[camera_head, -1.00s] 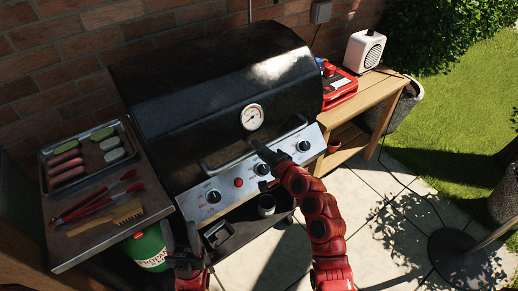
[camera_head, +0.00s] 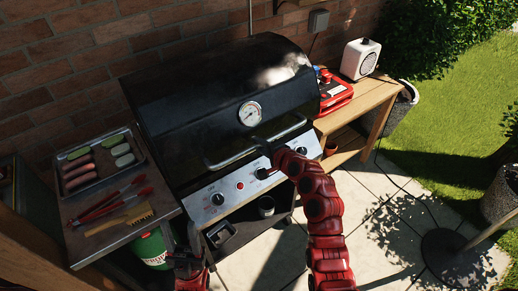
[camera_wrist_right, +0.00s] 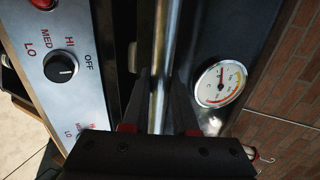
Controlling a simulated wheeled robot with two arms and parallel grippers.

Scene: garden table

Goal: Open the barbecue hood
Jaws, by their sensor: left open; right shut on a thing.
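The black barbecue hood (camera_head: 190,110) looks only slightly raised above the front control panel (camera_head: 228,188). Its round gauge (camera_head: 249,113) shows on the front, and in the right wrist view too (camera_wrist_right: 220,84). The metal handle (camera_head: 226,161) runs across the hood's lower front. My right gripper (camera_head: 264,144) is shut on the handle near its middle; in the right wrist view the bar (camera_wrist_right: 162,50) passes between the two fingers (camera_wrist_right: 160,105). My left gripper (camera_head: 186,258) is open and empty, low in front of the barbecue's left side.
The left side shelf (camera_head: 100,245) carries a tray of food (camera_head: 72,190), red tongs (camera_head: 112,202) and a brush (camera_head: 130,217). A wooden table (camera_head: 375,100) on the right holds a red case (camera_head: 335,95) and a white speaker-like box (camera_head: 360,58). A brick wall stands behind.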

